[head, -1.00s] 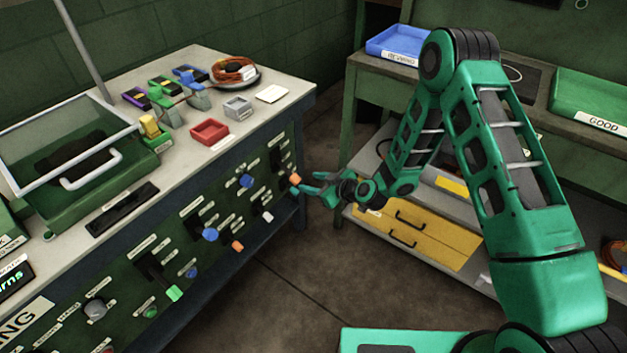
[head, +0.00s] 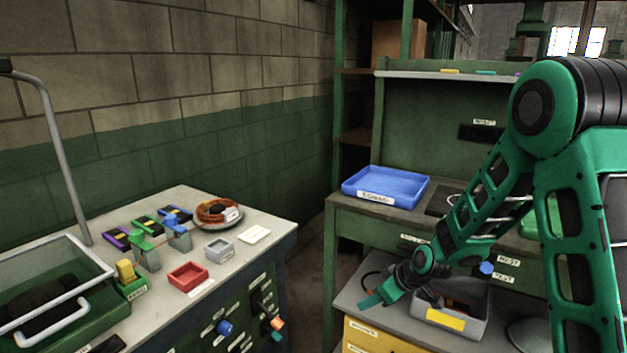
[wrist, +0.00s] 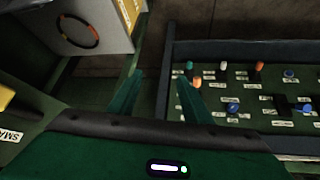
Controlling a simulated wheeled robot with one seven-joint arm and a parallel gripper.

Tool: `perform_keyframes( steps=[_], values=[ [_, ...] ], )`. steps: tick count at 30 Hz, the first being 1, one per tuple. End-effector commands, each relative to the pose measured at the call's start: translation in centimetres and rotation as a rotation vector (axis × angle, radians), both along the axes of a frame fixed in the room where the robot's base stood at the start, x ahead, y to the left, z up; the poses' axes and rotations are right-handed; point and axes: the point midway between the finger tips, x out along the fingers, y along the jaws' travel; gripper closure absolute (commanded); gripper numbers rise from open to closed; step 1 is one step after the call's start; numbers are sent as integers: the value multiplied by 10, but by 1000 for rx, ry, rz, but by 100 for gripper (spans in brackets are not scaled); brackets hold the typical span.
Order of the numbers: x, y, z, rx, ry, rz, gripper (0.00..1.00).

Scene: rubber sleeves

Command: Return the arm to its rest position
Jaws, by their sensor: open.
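My green arm stands at the right of the head view, bent at the elbow. My gripper (head: 374,297) hangs in front of the lower shelf of the right-hand bench, near a grey bin. In the wrist view my gripper (wrist: 158,82) has its two green fingers apart, with nothing between them. The knob panel (wrist: 245,98) of the left bench lies beyond the fingers, to the right, and I see no contact with it.
The left bench (head: 262,236) holds a red tray (head: 188,275), a grey tray (head: 219,248) and a cable coil (head: 217,211). A blue bin (head: 385,187) sits on the right bench. The grey bin (head: 470,322) is close to my gripper. Floor shows between the benches.

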Motion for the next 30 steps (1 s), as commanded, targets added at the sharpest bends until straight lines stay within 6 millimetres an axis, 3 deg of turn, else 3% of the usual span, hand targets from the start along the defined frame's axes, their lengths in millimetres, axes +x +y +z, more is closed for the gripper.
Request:
perform_keyframes(
  steps=[3,8,15,22,27,30],
  values=[
    [-23,-48,31,-44,65,-105,55],
    [-66,-107,64,-90,163,-267,55],
    [-151,-181,110,-123,312,-548,55],
    [-249,-227,145,-105,456,-847,55],
    [-322,-241,162,-64,558,-1058,55],
    [-354,-244,168,-38,609,-1154,55]
  ],
)
